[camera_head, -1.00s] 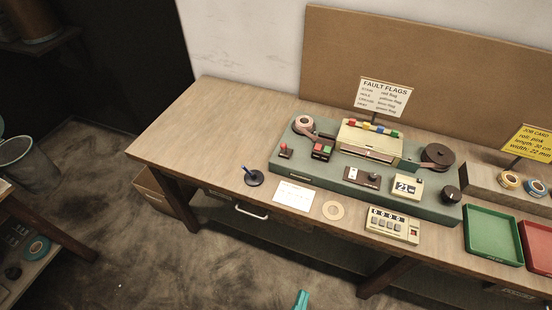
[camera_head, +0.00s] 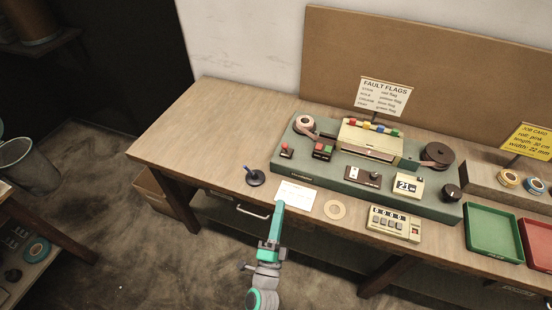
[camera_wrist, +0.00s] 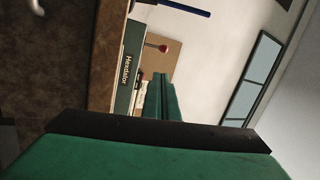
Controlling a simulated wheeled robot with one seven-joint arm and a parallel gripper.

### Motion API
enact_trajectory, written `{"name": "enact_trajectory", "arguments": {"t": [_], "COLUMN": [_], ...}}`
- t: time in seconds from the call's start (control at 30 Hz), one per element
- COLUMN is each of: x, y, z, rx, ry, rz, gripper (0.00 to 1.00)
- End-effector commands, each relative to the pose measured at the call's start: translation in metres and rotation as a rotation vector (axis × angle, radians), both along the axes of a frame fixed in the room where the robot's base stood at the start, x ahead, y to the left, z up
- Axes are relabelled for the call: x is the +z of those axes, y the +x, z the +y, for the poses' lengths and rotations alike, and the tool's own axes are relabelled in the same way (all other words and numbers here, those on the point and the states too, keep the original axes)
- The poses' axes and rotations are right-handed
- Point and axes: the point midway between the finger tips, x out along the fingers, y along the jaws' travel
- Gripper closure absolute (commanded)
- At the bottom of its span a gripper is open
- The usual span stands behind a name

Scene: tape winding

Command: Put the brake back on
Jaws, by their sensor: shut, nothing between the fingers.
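A small red-topped lever (camera_head: 286,150), which looks like the brake, stands at the left end of the green winding machine (camera_head: 284,168). I cannot tell its setting. My gripper (camera_head: 279,206) is shut and empty at the table's front edge, over the lower end of a white card. It is in front of the machine and apart from the lever. In the wrist view a red knob (camera_wrist: 163,48) shows beyond my gripper (camera_wrist: 159,82), beside the machine's lettered front face (camera_wrist: 128,67).
A blue pen in a dark stand (camera_head: 255,176) stands left of the white card (camera_head: 295,195). A cardboard ring (camera_head: 334,209) and a counter box (camera_head: 393,224) lie to the right. Green (camera_head: 491,255) and red trays are farther right. The table's left end is clear.

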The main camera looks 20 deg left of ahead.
Motion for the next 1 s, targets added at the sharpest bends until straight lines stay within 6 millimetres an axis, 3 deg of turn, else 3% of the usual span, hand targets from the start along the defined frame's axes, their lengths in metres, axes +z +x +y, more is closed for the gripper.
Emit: {"name": "enact_trajectory", "arguments": {"t": [0.2, 0.73, 1.0], "x": [0.008, 0.011, 0.025], "y": [0.019, 0.026, 0.063], "z": [0.017, 0.02, 0.025], "rx": [0.034, 0.039, 0.039], "ry": [0.093, 0.108, 0.109], "rz": [-0.009, -0.011, -0.013], "gripper": [1.0, 1.0, 1.0]}}
